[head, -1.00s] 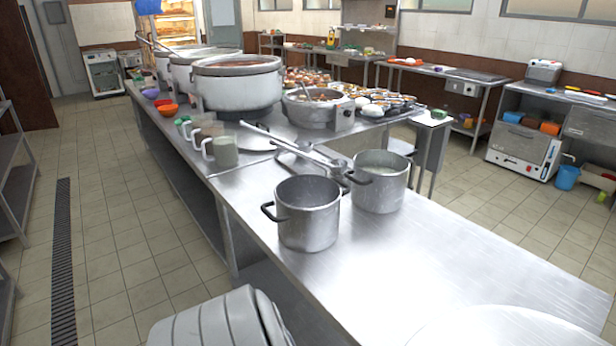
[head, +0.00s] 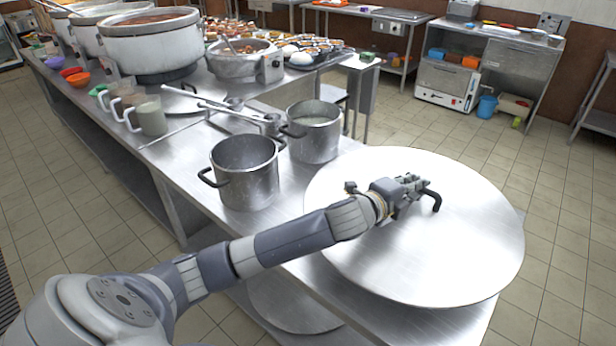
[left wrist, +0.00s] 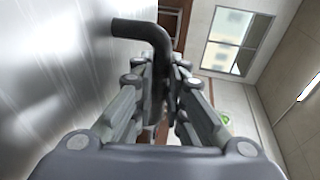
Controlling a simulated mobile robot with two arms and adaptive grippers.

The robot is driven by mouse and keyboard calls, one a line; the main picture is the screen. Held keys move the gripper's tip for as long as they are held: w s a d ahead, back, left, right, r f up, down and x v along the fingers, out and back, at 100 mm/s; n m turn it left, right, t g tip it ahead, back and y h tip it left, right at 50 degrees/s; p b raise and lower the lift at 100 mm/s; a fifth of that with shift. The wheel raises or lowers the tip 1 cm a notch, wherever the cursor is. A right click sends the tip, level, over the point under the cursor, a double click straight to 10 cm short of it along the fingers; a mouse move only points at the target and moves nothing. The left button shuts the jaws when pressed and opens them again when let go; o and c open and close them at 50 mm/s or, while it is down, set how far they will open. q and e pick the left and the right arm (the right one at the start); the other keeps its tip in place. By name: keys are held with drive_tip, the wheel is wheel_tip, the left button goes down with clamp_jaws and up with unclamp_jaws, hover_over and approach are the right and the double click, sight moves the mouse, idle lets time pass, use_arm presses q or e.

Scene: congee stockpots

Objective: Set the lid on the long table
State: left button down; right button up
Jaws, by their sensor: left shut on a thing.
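The lid (head: 450,260) is a large, round, shiny metal disc with a black bent handle (head: 436,200). In the head view it spreads across the near right end of the long steel table (head: 290,225) and reaches past the table's edges. I cannot tell whether its underside touches the tabletop. My left gripper (head: 414,187) is shut on the handle. In the left wrist view the handle (left wrist: 145,32) runs between the fingers (left wrist: 157,85), with the lid's bright surface (left wrist: 60,70) along the left. My right gripper is not in view.
Two steel pots, one empty-looking (head: 247,178) and one with pale contents (head: 314,135), stand close beyond the lid. Mugs (head: 150,117), long metal bars (head: 222,105) and large stockpots (head: 150,45) crowd the table farther back. Open tiled floor lies to the right.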

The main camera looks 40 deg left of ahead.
use_arm(q)
drive_tip(key=shift+w+a+r, duration=0.4)
drive_tip(key=shift+a+r, duration=0.1)
drive_tip(key=shift+r, duration=0.1)
drive_tip(key=shift+w+a+r, duration=0.4)
drive_tip(key=shift+a+r, duration=0.1)
drive_tip(key=shift+r, duration=0.1)
wheel_tip(320, 180, down, 6)
drive_tip(key=shift+f, duration=2.05)
drive_tip(key=shift+f, duration=0.1)
drive_tip(key=c, duration=1.7)
unclamp_jaws()
drive_tip(key=shift+f, duration=0.2)
drive_tip(key=shift+o, duration=0.3)
drive_tip(key=shift+s, duration=0.1)
drive_tip(key=shift+r, duration=0.15)
drive_tip(key=b+v, duration=0.1)
drive_tip(key=v, duration=1.1)
